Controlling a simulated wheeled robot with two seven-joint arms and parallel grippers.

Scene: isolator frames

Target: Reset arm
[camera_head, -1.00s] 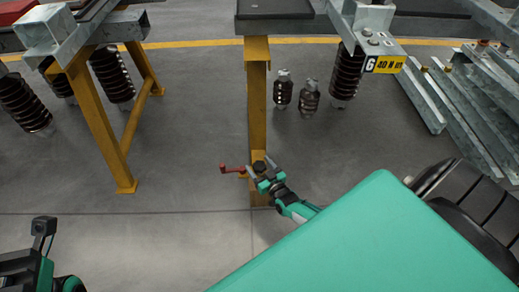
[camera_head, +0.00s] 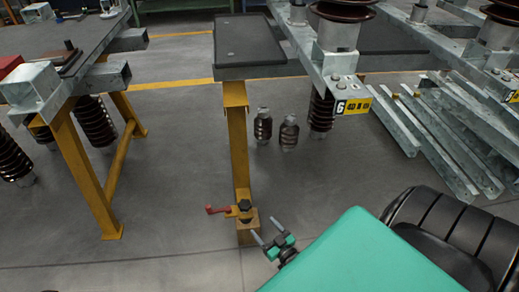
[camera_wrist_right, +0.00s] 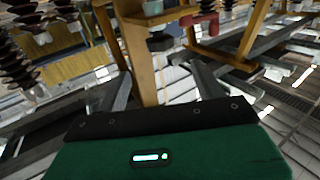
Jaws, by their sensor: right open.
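My right gripper (camera_head: 270,230) is at the bottom centre of the head view, teal and black, with two grey fingers spread apart and nothing between them. It appears just right of the foot of a yellow post (camera_head: 240,160). A red handle (camera_head: 217,210) and a black knob (camera_head: 245,206) sit low on that post, left of the fingers and apart from them in the picture. My left gripper is not in view.
A grey steel frame with a dark plate (camera_head: 246,42) tops the post. A yellow trestle (camera_head: 90,175) stands left. Two brown insulators (camera_head: 288,132) stand on the floor behind, and galvanised beams (camera_head: 450,135) lie right. Floor (camera_head: 170,190) between trestle and post is clear.

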